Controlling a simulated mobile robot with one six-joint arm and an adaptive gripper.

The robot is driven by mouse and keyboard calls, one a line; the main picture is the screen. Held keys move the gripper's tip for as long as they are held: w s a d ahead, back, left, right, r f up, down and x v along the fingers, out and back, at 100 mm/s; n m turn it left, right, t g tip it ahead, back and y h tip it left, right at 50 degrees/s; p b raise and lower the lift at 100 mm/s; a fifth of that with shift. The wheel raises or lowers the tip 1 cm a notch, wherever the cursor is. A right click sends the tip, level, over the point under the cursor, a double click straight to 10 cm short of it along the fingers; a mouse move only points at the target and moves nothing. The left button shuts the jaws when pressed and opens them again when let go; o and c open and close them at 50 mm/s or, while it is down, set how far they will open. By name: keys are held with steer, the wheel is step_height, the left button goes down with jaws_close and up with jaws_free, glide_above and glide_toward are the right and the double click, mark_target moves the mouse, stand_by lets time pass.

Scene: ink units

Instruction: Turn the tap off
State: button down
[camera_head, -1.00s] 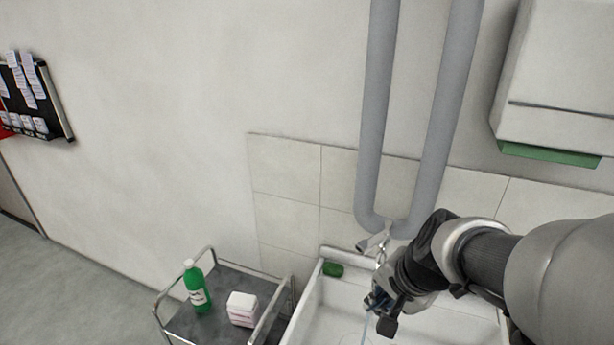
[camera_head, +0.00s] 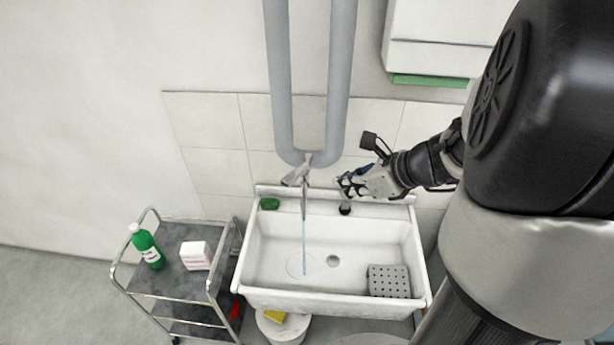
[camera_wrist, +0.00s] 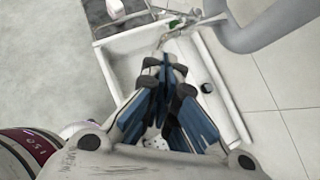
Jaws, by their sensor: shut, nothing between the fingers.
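The tap (camera_head: 298,174) sits on the wall under the grey pipes, with its spout reaching out over the white sink (camera_head: 262,292). A thin stream of water (camera_head: 304,236) falls from the spout into the basin. My gripper (camera_head: 342,186) is just right of the tap in the head view, apart from it, above the sink's back ledge. In the wrist view my gripper (camera_wrist: 166,75) shows its blue-padded fingers close together with nothing held. The tap also shows in the wrist view (camera_wrist: 190,20), beyond the fingertips. The exact shape of its handle is too small to tell.
Green soap (camera_head: 269,204) lies on the sink's back left ledge. Grey pipes (camera_head: 340,80) run up the wall behind the tap. A trolley (camera_head: 180,283) with a green bottle (camera_head: 147,247) and a white-and-pink stack (camera_head: 195,256) stands left. A paper dispenser (camera_head: 440,35) hangs above right.

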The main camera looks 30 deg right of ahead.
mark_target(296, 175)
steer(key=w+r+b+x, duration=0.2)
steer(key=b+x, duration=0.2)
steer(key=x, duration=0.8)
steer(key=shift+a+f, duration=0.25)
steer(key=shift+a, duration=0.2)
steer(key=shift+w, duration=0.2)
